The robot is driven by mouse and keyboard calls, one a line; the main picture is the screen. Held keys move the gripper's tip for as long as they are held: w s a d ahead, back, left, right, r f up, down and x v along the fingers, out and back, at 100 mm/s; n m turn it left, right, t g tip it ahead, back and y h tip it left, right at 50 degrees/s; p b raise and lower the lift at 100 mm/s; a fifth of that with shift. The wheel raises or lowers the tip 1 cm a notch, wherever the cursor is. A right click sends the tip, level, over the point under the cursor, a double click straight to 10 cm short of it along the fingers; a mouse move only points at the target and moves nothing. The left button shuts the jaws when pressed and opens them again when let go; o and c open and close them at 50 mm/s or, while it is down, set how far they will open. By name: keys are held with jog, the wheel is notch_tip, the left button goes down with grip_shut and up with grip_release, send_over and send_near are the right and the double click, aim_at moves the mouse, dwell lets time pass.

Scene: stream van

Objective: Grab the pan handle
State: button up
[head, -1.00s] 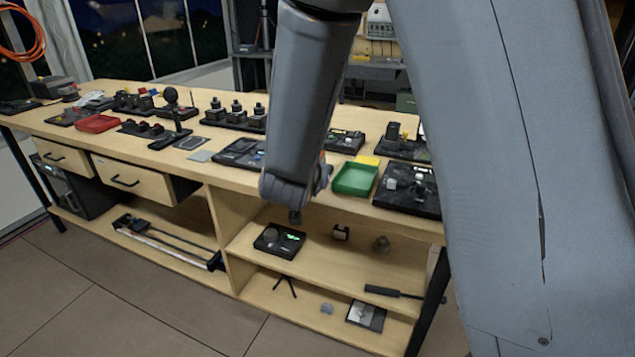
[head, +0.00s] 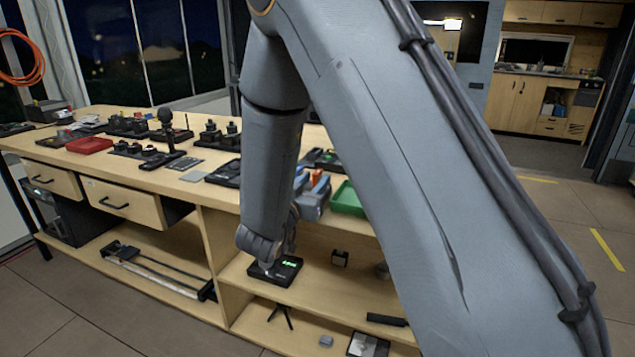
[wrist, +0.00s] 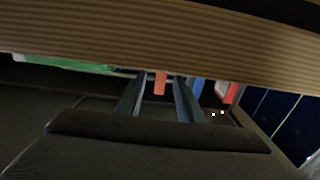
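I cannot surely identify the pan handle. A dark rod-like bar (head: 388,320) lies on the lower right shelf, partly behind my arm. An upright black stick with a round top (head: 165,116) stands on the bench top. My gripper (wrist: 161,79) shows in the wrist view as two grey fingers, apart, at the wooden bench edge (wrist: 160,35). An orange piece (wrist: 160,83) shows in line with the gap between them; I cannot tell whether it is touched. In the head view my arm largely hides the gripper.
A green tray (head: 347,198) is on the bench right of my forearm; a red tray (head: 89,145) is far left. Several black control panels line the bench top. A black box with a green display (head: 287,266) sits on the shelf. Open floor is at right.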

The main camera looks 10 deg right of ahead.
aim_at(318, 171)
jog(key=x, duration=0.2)
jog(key=shift+w+d, duration=0.2)
jog(key=shift+w, duration=0.1)
grip_shut()
notch_tip(318, 171, up, 10)
dwell(0.5)
